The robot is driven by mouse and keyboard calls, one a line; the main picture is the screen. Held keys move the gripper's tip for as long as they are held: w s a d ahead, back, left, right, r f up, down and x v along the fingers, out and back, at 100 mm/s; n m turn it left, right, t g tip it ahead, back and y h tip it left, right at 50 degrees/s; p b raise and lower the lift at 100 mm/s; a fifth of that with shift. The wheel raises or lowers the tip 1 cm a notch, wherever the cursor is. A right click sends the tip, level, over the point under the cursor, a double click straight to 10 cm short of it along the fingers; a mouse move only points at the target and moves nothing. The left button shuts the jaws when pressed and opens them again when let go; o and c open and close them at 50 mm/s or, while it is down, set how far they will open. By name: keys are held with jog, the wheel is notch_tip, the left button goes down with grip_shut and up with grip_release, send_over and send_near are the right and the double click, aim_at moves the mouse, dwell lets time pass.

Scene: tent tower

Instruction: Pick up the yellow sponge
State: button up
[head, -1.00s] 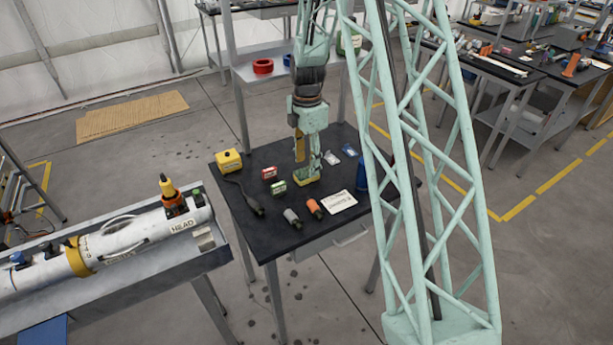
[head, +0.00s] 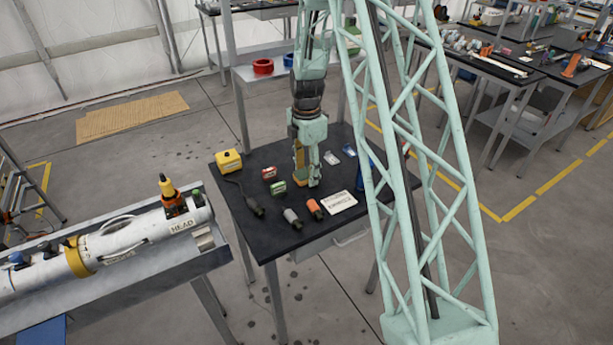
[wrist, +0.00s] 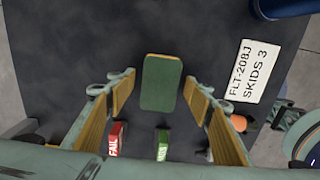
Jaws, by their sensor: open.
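The yellow sponge (wrist: 162,82) has a green top face and thin yellow edges. In the wrist view it lies on the dark tabletop (wrist: 60,60), between and slightly beyond the tips of my open gripper (wrist: 160,92). I see a gap on both sides of it. In the head view my gripper (head: 306,183) points down over the table, its tips low near the surface. There the fingers mostly hide the sponge.
A red FAIL block (wrist: 117,138) and a green block (wrist: 162,145) stand close by. A white SKIDS 3 card (wrist: 250,70), an orange-ended connector (head: 315,208), a grey connector (head: 292,217) and a yellow box (head: 229,161) are also on the table.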

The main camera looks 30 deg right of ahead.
aim_at(307, 172)
jog(key=shift+c, duration=0.7)
jog(key=c, duration=0.6)
jog(key=shift+o, duration=0.2)
jog(key=shift+r, duration=0.2)
jog(key=shift+r, duration=1.6)
jog(key=s+a, duration=0.1)
jog(key=s, duration=0.4)
jog(key=s+a+r, duration=0.1)
jog(key=s+a, duration=0.1)
jog(key=s, duration=0.3)
jog(key=s+a, duration=0.1)
jog(key=s, duration=0.4)
jog(key=shift+s+a+r, duration=0.2)
jog(key=shift+s, duration=0.05)
jog(key=shift+c, duration=0.9)
jog(key=shift+w, duration=0.15)
